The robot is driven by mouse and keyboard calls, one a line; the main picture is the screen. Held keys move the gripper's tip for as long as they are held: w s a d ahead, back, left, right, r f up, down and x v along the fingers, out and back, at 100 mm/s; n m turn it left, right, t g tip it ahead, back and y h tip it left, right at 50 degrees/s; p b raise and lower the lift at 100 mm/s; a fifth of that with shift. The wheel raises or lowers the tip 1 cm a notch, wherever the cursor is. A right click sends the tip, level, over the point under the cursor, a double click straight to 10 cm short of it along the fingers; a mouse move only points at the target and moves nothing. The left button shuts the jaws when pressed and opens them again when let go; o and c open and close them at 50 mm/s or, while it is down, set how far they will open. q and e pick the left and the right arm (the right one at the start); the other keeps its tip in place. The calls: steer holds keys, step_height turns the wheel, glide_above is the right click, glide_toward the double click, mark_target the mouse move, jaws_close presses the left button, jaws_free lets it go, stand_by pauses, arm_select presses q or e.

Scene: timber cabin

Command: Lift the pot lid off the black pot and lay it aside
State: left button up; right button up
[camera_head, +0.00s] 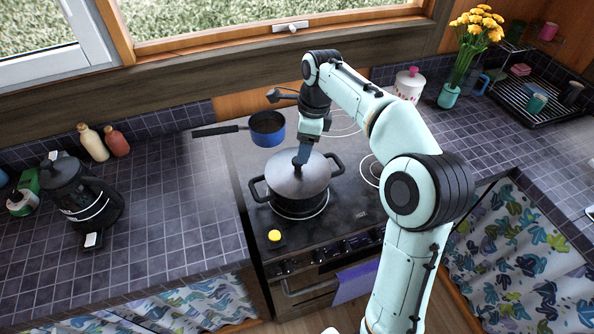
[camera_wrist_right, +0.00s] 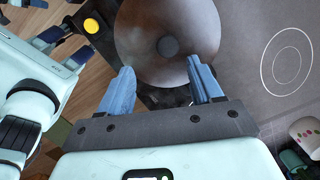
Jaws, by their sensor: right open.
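The black pot (camera_head: 290,203) stands on a front burner of the stove, with two side handles. The grey domed lid (camera_head: 283,184) sits on it. In the right wrist view the lid (camera_wrist_right: 140,30) has a round dark knob (camera_wrist_right: 168,46) near its middle. My right gripper (camera_head: 301,160) comes down over the lid from behind. Its two blue fingers are apart and empty in the wrist view (camera_wrist_right: 162,78), with the knob ahead of the gap between them. Whether they touch the lid I cannot tell. My left gripper is not in the head view; pale parts of mine show at the wrist view's left edge.
A blue saucepan (camera_head: 267,131) stands on the burner behind left, its handle pointing left. A yellow-topped item (camera_head: 274,236) lies at the stove's front left. A black coffee maker (camera_head: 80,195) and bottles (camera_head: 93,143) stand on the left counter (camera_head: 165,215), which has free room nearer the stove.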

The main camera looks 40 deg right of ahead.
mark_target(298, 167)
steer(key=shift+a+f, duration=0.1)
steer(key=shift+f, duration=0.75)
steer(key=shift+w+f, duration=0.55)
steer(key=shift+f, duration=0.35)
steer(key=f, duration=0.4)
steer(key=shift+w+a+f, duration=0.1)
steer(key=shift+w, duration=0.3)
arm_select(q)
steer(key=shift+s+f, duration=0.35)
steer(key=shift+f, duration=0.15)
arm_select(e)
jaws_close()
